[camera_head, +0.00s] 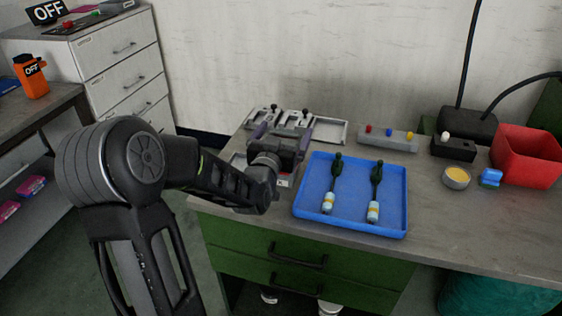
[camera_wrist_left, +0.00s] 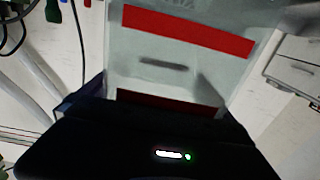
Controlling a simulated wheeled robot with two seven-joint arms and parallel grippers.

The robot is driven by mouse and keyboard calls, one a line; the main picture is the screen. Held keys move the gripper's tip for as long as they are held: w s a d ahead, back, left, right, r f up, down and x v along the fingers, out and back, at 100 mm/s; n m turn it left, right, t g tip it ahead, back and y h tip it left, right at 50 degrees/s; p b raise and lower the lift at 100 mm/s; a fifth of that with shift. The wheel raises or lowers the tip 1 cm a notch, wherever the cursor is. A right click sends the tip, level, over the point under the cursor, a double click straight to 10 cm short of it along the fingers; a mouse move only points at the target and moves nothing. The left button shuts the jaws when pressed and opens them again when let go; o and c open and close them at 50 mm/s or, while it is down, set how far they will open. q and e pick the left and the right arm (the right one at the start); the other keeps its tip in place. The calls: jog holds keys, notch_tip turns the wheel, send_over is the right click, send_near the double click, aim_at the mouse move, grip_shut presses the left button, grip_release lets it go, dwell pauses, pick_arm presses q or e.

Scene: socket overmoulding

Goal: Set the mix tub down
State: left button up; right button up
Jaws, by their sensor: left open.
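A small round grey tub with yellow contents (camera_head: 457,177), which looks like the mix tub, stands upright on the bench right of the blue tray (camera_head: 300,204). My left gripper (camera_head: 283,134) is open, at the left end of the bench, beside the tray's back left corner and well apart from the tub. It hides part of the grey fixtures behind it. In the left wrist view a pale grey piece with red bands (camera_wrist_left: 185,32) fills the middle; I cannot tell what it is. My right gripper is not in view.
Two dark-handled tools (camera_head: 337,172) (camera_head: 376,178) with pale ends lie in the tray. A button panel (camera_head: 388,140), a black box with a white knob (camera_head: 453,147), a blue-and-green block (camera_head: 490,178) and a red bin (camera_head: 527,158) are nearby. The bench's front right is clear.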

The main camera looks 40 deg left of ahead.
pick_arm(q)
jog(key=shift+c, duration=0.3)
jog(key=c, duration=1.8)
notch_tip(320, 180, up, 10)
jog(key=shift+c, duration=0.2)
